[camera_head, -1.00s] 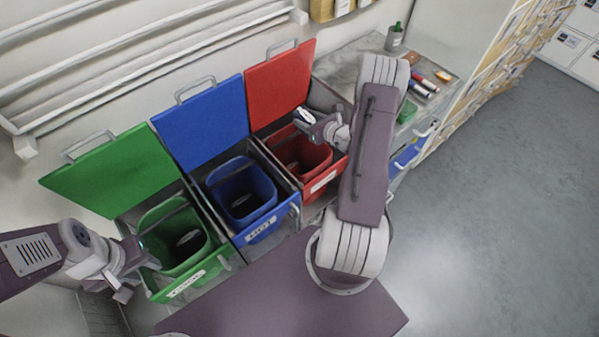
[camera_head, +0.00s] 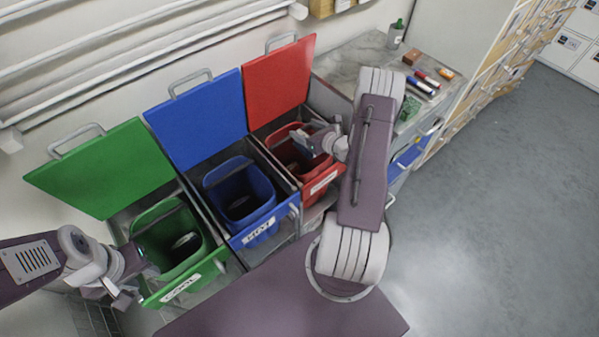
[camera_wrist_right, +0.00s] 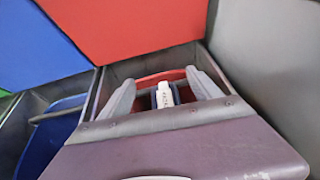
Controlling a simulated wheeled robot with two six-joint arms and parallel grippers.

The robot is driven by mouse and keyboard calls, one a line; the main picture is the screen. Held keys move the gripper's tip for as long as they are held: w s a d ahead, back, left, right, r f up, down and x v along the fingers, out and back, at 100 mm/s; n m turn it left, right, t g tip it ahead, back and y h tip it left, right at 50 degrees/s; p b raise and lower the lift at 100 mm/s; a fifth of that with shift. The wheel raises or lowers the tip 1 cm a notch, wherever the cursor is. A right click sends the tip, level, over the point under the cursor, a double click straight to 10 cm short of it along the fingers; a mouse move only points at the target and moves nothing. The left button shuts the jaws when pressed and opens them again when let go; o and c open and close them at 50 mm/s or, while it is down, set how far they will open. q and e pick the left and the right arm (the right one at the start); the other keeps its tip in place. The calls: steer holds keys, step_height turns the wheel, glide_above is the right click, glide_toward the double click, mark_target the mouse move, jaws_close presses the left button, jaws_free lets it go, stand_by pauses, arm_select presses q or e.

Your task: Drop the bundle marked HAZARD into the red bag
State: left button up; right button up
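The red bag (camera_head: 325,177) stands in the right-hand bin, under the raised red lid. My right gripper (camera_head: 304,143) is over the bag's mouth. In the right wrist view my right gripper's fingers (camera_wrist_right: 161,84) are spread wide. A dark bundle with a white tag (camera_wrist_right: 163,95) shows between them, with gaps on both sides. The tag's lettering is too small to read, and the bundle's lower end is hidden by my gripper body. I cannot tell how deep it sits. My left gripper (camera_head: 136,287) looks open and empty at the front of the green bin.
A blue bag (camera_head: 240,195) and a green bag (camera_head: 170,240) stand in the neighbouring bins, with blue (camera_head: 197,122) and green (camera_head: 103,168) lids raised. A grey counter (camera_head: 357,58) with a green-capped bottle (camera_head: 396,34) and markers is behind right. The floor at right is clear.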

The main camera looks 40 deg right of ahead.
steer(key=v, duration=0.9)
stand_by(0.5)
